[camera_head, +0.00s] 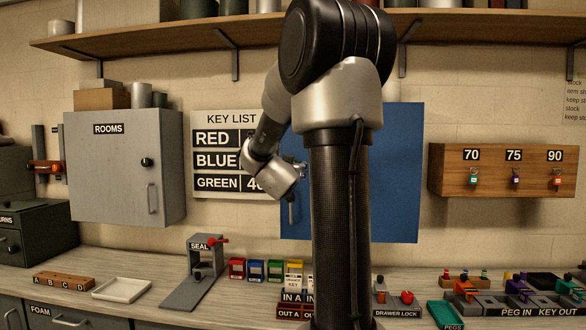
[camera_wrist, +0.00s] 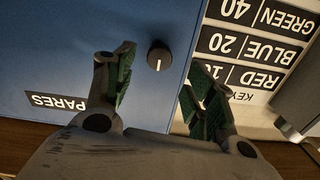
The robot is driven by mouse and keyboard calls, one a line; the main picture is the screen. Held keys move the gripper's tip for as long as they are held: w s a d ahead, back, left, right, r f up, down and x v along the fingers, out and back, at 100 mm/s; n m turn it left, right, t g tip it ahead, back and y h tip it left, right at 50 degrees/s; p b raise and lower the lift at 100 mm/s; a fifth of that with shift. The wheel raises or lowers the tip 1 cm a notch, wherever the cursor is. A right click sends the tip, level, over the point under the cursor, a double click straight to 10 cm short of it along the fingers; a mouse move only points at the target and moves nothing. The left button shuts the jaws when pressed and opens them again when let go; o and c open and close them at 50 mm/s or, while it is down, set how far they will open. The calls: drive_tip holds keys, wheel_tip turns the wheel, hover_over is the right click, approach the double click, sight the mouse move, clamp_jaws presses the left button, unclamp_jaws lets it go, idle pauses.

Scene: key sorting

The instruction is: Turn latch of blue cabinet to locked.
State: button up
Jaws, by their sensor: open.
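The blue cabinet (camera_head: 402,170) hangs on the back wall behind my arm, which hides its middle. Its blue door (camera_wrist: 60,60) fills the left of the wrist view, where the picture is upside down. The latch, a round black knob (camera_wrist: 159,55), shows near the door's edge. A pale mark on it runs about up and down in that picture. My gripper (camera_wrist: 160,62) is open and empty, with one finger on each side of the knob in the picture. Contact cannot be told. In the head view my gripper (camera_head: 300,166) covers the knob area, above the door handle (camera_head: 291,212).
The key list board (camera_head: 225,118) is on the wall left of the cabinet. The grey ROOMS cabinet (camera_head: 110,165) hangs farther left, and a wooden key rack (camera_head: 440,180) to the right. A shelf (camera_head: 150,42) runs above. The counter below holds several small fixtures.

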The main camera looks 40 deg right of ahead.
drive_tip(key=v, duration=0.5)
drive_tip(key=shift+s+a, duration=0.1)
drive_tip(key=shift+a, duration=0.05)
drive_tip(key=w+a+f+n+y, duration=0.3)
drive_tip(key=w+a+f+y, duration=0.1)
drive_tip(key=a+f+y, duration=0.4)
drive_tip(key=s+a+f+n+g+y, duration=0.25)
drive_tip(key=s+a+f+y, duration=0.3)
drive_tip(key=a, duration=0.35)
drive_tip(key=s+a+f+n+g, duration=0.1)
drive_tip(key=s+a+n+g, duration=0.1)
drive_tip(key=s, duration=0.9)
drive_tip(key=s+a+f+n+g, duration=0.1)
drive_tip(key=s+a+n+g, duration=0.2)
drive_tip(key=s, duration=0.7)
drive_tip(key=shift+s+a+n, duration=0.35)
drive_tip(key=shift+a+n, duration=0.1)
drive_tip(key=shift+a, duration=0.1)
